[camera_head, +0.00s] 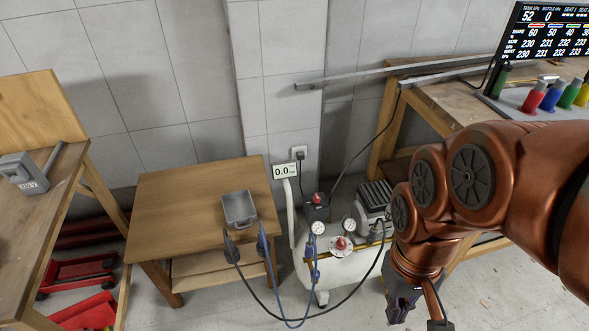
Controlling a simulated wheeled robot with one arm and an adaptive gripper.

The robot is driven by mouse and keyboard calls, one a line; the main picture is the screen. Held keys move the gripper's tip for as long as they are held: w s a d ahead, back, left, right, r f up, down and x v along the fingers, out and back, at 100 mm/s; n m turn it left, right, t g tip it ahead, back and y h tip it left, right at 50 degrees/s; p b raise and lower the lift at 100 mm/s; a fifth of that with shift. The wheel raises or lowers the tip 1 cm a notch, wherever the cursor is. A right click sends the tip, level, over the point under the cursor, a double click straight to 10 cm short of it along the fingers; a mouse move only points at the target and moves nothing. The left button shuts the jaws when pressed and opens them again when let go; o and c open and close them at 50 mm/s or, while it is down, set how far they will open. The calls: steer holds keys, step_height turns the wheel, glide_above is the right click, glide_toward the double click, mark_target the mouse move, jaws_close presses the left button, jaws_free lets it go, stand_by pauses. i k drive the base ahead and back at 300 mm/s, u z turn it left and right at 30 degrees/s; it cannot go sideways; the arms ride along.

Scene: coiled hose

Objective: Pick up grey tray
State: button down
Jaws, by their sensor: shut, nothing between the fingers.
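The grey tray (239,209) is a small open rectangular tray. It sits on the wooden table (180,195) at the middle left, near the table's right front corner. It looks empty. My gripper (400,312) is at the lower right, well to the right of the tray and apart from it, pointing down. Its fingers are dark, seen small near the bottom edge; they are shut with nothing visible between them.
Hose ends (231,250) hang at the table's right front edge beside the tray. A white compressor tank (335,265) with gauges stands between the table and my arm. Another bench (40,200) is at left. A workbench (455,105) with coloured bottles and a screen is at right.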

mark_target(238, 207)
steer(key=z, duration=0.85)
steer(key=i, duration=1.1)
steer(key=u, duration=3.15)
